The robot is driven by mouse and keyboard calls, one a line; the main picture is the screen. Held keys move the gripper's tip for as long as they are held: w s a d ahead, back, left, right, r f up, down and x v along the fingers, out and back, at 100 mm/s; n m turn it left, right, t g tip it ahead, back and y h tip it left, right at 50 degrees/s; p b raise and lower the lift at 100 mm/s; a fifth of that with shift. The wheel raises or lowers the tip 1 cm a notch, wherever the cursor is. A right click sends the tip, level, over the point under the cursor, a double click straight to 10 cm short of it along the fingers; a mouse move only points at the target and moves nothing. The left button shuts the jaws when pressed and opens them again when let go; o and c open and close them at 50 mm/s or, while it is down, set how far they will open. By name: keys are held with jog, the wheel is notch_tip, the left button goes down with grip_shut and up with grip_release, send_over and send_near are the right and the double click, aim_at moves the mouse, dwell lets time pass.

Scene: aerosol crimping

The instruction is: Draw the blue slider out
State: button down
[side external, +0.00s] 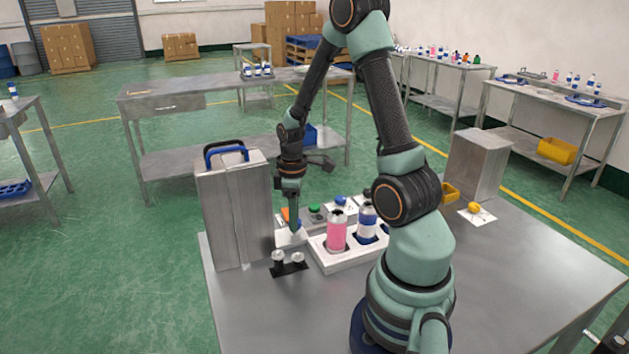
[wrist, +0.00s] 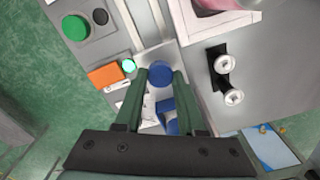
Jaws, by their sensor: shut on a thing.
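The blue slider shows in the wrist view as a round blue knob (wrist: 161,75) between my fingertips, on a pale grey fixture (wrist: 150,54). My gripper (wrist: 161,78) points down and is shut on this knob, one finger on each side. Another blue part (wrist: 167,107) and a white label lie nearer the wrist, between the fingers. In the side view my gripper (side external: 294,226) reaches down to the white fixture (side external: 288,239) beside the metal cabinet; the knob is hidden there by the fingers.
A tall metal cabinet (side external: 232,212) stands close on the left. A white tray (side external: 345,262) with a pink bottle (side external: 337,232) and a blue-and-white bottle (side external: 366,221) is close on the right. Two silver knobs (side external: 288,260) stand in front. An orange block (wrist: 105,75) and green button (wrist: 75,27) are nearby.

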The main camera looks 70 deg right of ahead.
jog(key=shift+r, duration=0.1)
dwell(0.5)
jog(key=s+d, duration=0.8)
jog(key=d, duration=0.1)
jog(key=shift+s, duration=0.4)
jog(key=c, duration=0.5)
grip_release()
jog(key=shift+c, duration=0.2)
jog(key=shift+o, duration=0.2)
jog(key=shift+a, duration=0.1)
notch_tip(320, 180, up, 12)
